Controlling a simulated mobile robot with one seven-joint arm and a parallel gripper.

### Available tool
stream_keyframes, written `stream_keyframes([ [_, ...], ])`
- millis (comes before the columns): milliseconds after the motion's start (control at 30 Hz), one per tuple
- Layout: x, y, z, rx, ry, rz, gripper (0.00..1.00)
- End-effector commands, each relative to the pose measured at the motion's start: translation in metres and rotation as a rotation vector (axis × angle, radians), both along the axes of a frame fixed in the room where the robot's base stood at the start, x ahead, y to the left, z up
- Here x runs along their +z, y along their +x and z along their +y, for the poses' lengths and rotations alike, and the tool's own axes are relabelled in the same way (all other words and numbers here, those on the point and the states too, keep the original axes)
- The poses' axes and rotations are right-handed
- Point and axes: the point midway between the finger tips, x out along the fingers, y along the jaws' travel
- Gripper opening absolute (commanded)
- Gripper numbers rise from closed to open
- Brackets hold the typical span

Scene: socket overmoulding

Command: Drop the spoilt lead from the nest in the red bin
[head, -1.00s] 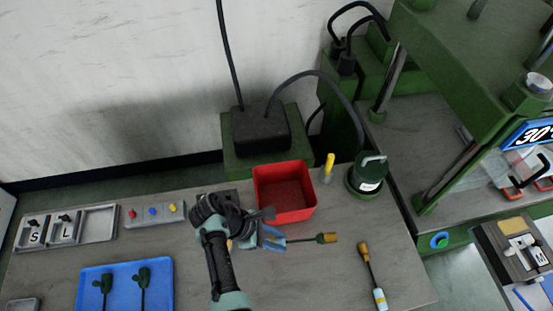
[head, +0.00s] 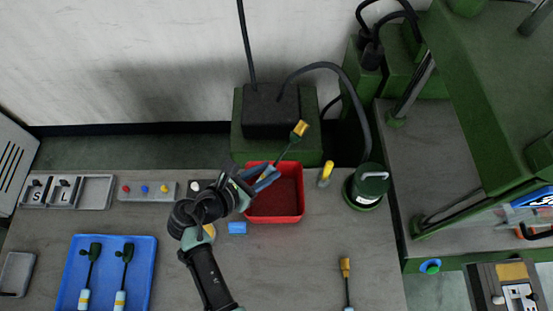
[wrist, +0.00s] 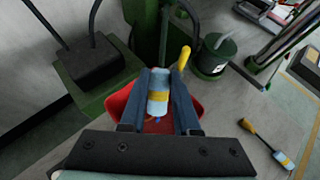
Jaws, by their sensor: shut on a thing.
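My gripper (head: 266,180) is shut on a lead (head: 289,144), with a dark green stem and a brownish-yellow end that points up and away. In the wrist view the lead's pale blue sleeve with a yellow band (wrist: 158,98) sits between my two fingers. The red bin (head: 285,216) stands on the bench directly beneath my gripper in the picture. Its red wall (wrist: 119,103) shows around my fingers in the wrist view. The lead appears to be above the bin, not resting in it.
A yellow-handled tool (head: 327,172) and a green canister (head: 367,188) stand right of the bin. Another lead (head: 346,270) lies at the front right. A blue tray (head: 140,283) holds two leads. A green press (head: 500,100) stands at right.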

Motion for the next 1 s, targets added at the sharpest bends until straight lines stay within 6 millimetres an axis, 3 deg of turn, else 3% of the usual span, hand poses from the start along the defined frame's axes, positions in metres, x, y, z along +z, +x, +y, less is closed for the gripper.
stream_keyframes([
  [1000, -0.078, 0.0, 0.0, -0.002, 0.001, 0.001, 0.0],
])
